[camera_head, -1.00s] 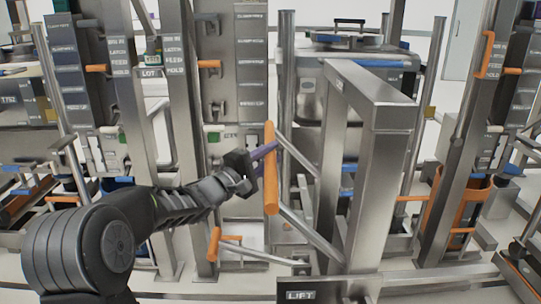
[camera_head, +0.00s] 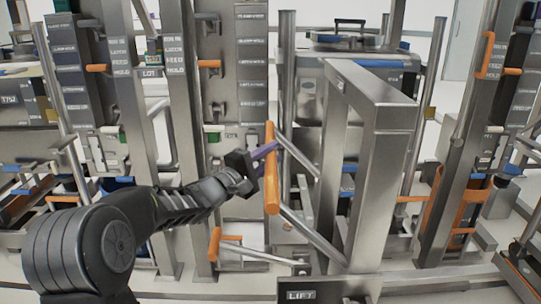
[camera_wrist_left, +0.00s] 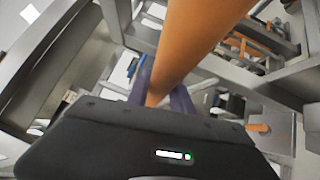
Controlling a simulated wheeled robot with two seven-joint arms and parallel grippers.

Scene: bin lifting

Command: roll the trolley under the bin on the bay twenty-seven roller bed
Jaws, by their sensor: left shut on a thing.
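My left gripper (camera_head: 264,160) is shut on an upright orange handle bar (camera_head: 271,190), with its purple fingers at the bar's sides. In the left wrist view the orange bar (camera_wrist_left: 190,40) runs up between the fingers (camera_wrist_left: 163,95). The bar joins slanted steel struts of a steel frame (camera_head: 375,95), which looks like the trolley. A steel bin-like box (camera_head: 360,72) with a lid stands behind the frame; its bed is mostly hidden. I cannot read a bay number. My right gripper is not in view.
A low base with a LIFT plate (camera_head: 301,295) lies at the front. A lower orange lever (camera_head: 215,243) sits left of it. Steel posts with label panels (camera_head: 252,60) stand at left, and another post (camera_head: 470,130) stands at right. Pale floor shows in narrow gaps.

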